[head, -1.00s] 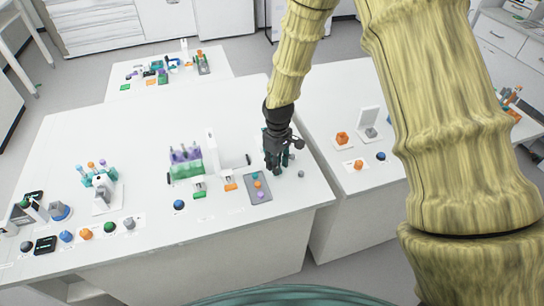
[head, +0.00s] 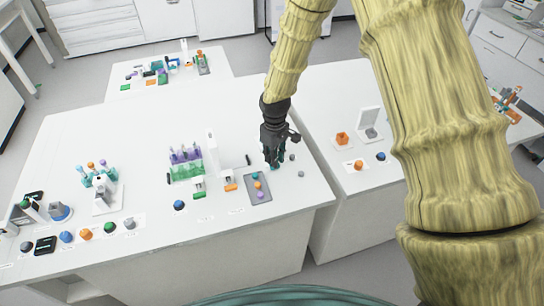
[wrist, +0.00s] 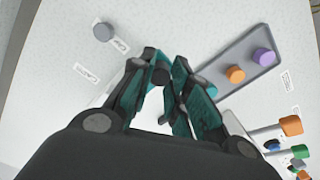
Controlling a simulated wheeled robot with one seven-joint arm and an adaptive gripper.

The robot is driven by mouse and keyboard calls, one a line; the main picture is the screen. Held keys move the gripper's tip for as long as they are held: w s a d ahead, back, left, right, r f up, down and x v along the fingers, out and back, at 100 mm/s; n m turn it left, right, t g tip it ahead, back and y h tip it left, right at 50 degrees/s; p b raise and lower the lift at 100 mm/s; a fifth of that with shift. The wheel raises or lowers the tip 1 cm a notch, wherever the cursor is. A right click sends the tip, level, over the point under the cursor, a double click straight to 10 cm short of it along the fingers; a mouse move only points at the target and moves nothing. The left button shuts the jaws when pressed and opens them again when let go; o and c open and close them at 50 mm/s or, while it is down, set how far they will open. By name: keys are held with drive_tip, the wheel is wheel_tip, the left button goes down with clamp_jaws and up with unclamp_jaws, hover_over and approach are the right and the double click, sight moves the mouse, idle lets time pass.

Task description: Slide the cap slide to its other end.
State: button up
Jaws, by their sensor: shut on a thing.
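My gripper (head: 274,163) points down at the right part of the main table. In the wrist view my gripper (wrist: 160,80) has its teal-padded fingers closed around a small dark round piece (wrist: 159,75). I cannot tell for sure whether this piece belongs to the cap slide. My fingers hide most of what lies under it, and no full track of the slide can be made out. In the head view the piece is hidden behind the fingers.
A grey tray (head: 249,192) with teal, orange and purple caps lies just left of and nearer than my gripper. A grey cap (head: 292,157) lies to its right, with another grey cap (head: 301,174) nearer the edge. A purple-and-green rack (head: 186,172) stands left.

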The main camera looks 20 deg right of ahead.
drive_tip(key=shift+w, duration=1.25)
drive_tip(key=o, duration=0.6)
drive_tip(key=shift+w, duration=0.1)
drive_tip(key=shift+r, duration=0.1)
drive_tip(key=shift+r+p, duration=1.5)
drive_tip(key=shift+r, duration=0.9)
